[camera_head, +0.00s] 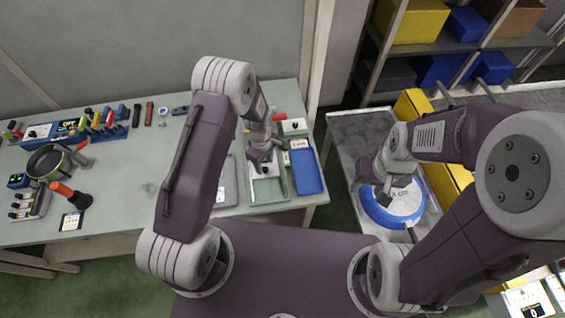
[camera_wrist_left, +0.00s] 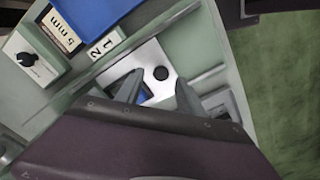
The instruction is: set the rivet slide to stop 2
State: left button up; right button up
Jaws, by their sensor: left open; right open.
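A white slide plate with a black knob (camera_wrist_left: 160,73) sits in a pale green fixture (camera_wrist_left: 208,55) on the workbench. A label with the numbers 2 and 1 (camera_wrist_left: 103,46) is fixed along the fixture's edge. My left gripper (camera_wrist_left: 157,92) is open, its two fingers over the white plate and on either side of the knob in the picture; I cannot tell whether they touch it. In the head view my left gripper (camera_head: 262,156) is above the fixture (camera_head: 281,187). My right gripper (camera_head: 390,190) is open above a blue-rimmed round pan (camera_head: 414,212).
A small dial box (camera_head: 293,126) stands behind the fixture, with a blue tray (camera_head: 308,172) to its right and a grey tray (camera_head: 228,185) to its left. Pens, tools and a dark pan (camera_head: 47,162) fill the bench's left part. Bare bench (camera_head: 125,180) lies between.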

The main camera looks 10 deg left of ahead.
pick_arm(q)
jog(key=shift+d+r+b, duration=0.15)
jog(key=shift+r+b, duration=0.15)
jog(key=shift+r, duration=0.6)
jog(key=s+d+r+b, duration=0.2)
jog(key=d+r, duration=0.5)
jog(key=d, duration=0.4)
jog(key=shift+s, duration=0.5)
jog(key=shift+c, duration=0.2)
jog(key=a+f+m+y, duration=0.1)
jog(key=a+f+m, duration=0.2)
jog(key=m, duration=0.9)
jog(key=w+a+f+m+t+y+b, duration=0.1)
jog(key=a+f+m, duration=0.3)
jog(key=m, duration=0.8)
jog(key=w+a+f+m+t+y, duration=0.1)
jog(key=a+f+m, duration=0.2)
jog(key=m, duration=0.9)
jog(key=shift+w+a+f+y+b, duration=0.25)
jog(key=shift+f+y+b, duration=0.15)
jog(key=shift+f, duration=0.1)
grip_shut()
